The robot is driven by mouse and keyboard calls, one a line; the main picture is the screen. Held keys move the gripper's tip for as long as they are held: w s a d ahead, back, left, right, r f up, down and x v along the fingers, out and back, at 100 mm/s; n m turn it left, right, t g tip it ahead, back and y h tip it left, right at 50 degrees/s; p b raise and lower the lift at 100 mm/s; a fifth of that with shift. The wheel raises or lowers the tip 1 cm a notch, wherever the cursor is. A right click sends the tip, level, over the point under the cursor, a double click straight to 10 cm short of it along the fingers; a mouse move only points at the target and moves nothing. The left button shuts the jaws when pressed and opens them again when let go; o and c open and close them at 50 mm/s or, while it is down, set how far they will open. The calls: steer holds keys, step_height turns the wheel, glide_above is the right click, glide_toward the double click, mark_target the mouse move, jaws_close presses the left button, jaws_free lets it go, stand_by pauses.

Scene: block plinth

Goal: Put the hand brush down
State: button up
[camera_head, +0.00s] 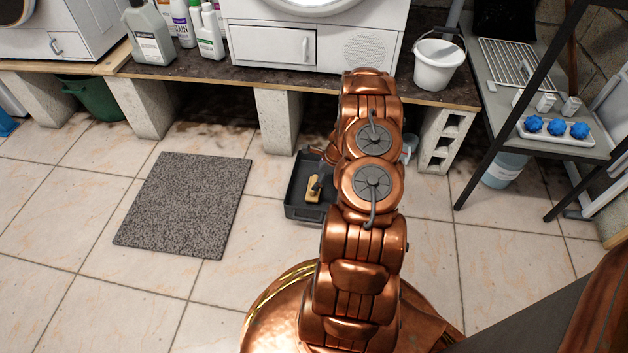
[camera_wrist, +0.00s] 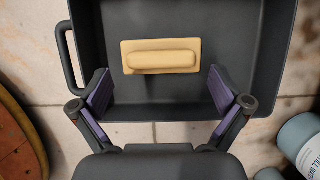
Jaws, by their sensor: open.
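The hand brush (camera_wrist: 161,56) is a pale yellow block with a raised, rounded grip along its top. It lies inside a dark grey tray (camera_wrist: 240,25) on the tiled floor. In the head view the brush (camera_head: 312,193) shows in the tray (camera_head: 298,211), partly covered by my arm. My gripper (camera_wrist: 161,93) is open, with its purple-padded fingers wide apart and nothing between them. In the wrist view the brush appears just ahead of the fingertips, clear of both pads. The tray's right part is hidden behind my arm in the head view.
A grey mat (camera_head: 187,203) lies on the floor left of the tray. Concrete blocks (camera_head: 279,120) hold up the shelf behind it. A bluish container (camera_wrist: 300,138) stands close at the right in the wrist view. A metal rack (camera_head: 540,100) stands farther right.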

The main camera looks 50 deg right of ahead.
steer(key=p+v, duration=0.2)
steer(key=v, duration=0.5)
steer(key=a+r+n+g+y, duration=0.1)
steer(key=a+r+n+g, duration=0.2)
steer(key=a+r+n, duration=1.65)
steer(key=s+a+r+n+g, duration=0.1)
steer(key=s+a+r, duration=0.4)
steer(key=a+r, duration=0.3)
steer(key=s+a+r+n+g, duration=0.1)
steer(key=s+a+r+g, duration=0.1)
steer(key=s+a+r, duration=0.5)
steer(key=s+a+r+n+h, duration=0.1)
steer(key=s+a+n, duration=0.1)
steer(key=s+n, duration=0.2)
steer(key=s+a+r+n+g+h, duration=0.1)
steer(key=s+a+n+h, duration=0.1)
steer(key=s, duration=0.9)
steer(key=shift+a+r+n+h, duration=0.3)
steer(key=shift+a+r+n, duration=0.1)
steer(key=shift+a+n, duration=0.45)
steer(key=shift+d, duration=0.1)
